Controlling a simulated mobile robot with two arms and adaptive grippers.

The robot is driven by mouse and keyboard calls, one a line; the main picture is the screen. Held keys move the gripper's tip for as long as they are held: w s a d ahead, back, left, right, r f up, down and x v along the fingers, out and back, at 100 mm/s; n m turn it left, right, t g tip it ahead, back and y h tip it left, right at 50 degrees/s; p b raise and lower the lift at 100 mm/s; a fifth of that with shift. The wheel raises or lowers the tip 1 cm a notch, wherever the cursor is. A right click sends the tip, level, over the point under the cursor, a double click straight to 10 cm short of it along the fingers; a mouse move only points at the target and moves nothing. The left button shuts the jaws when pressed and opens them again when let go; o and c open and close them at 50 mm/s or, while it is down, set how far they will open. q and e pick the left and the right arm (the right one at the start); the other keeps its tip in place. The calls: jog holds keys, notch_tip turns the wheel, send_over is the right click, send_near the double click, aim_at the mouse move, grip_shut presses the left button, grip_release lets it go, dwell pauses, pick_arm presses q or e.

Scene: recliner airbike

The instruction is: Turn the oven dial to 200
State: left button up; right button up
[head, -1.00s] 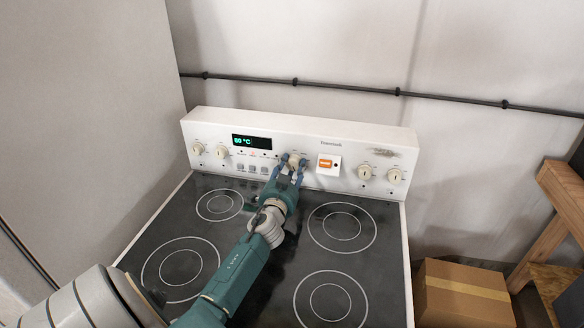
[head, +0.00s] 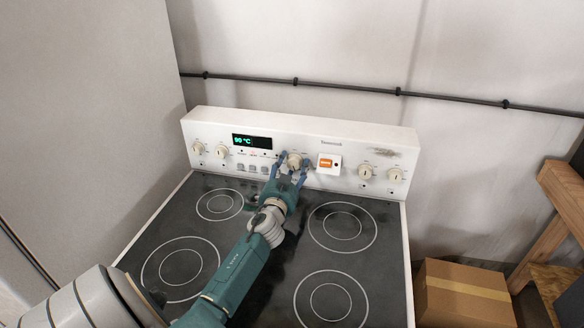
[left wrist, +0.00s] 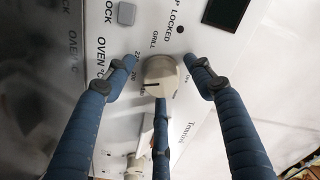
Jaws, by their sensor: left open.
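The oven dial (head: 294,160) is a round cream knob in the middle of the stove's white back panel. My left gripper (head: 292,166) is at it, open, with blue fingers spread around the knob. In the left wrist view the dial (left wrist: 161,72) lies between the fingers of my left gripper (left wrist: 160,78), one finger on each side and one below. I cannot tell whether they touch it. Printed marks, among them GRILL and OFF, ring the dial; fingers hide some numbers. The green display (head: 252,141) seems to read 90 °C. My right gripper is out of view.
Other knobs sit on the panel at left (head: 222,152) and right (head: 365,172). An orange switch (head: 326,163) is just right of the dial. A cardboard box (head: 463,298) stands right of the stove.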

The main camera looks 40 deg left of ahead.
pick_arm(q)
jog(key=v, duration=1.2)
dwell(0.3)
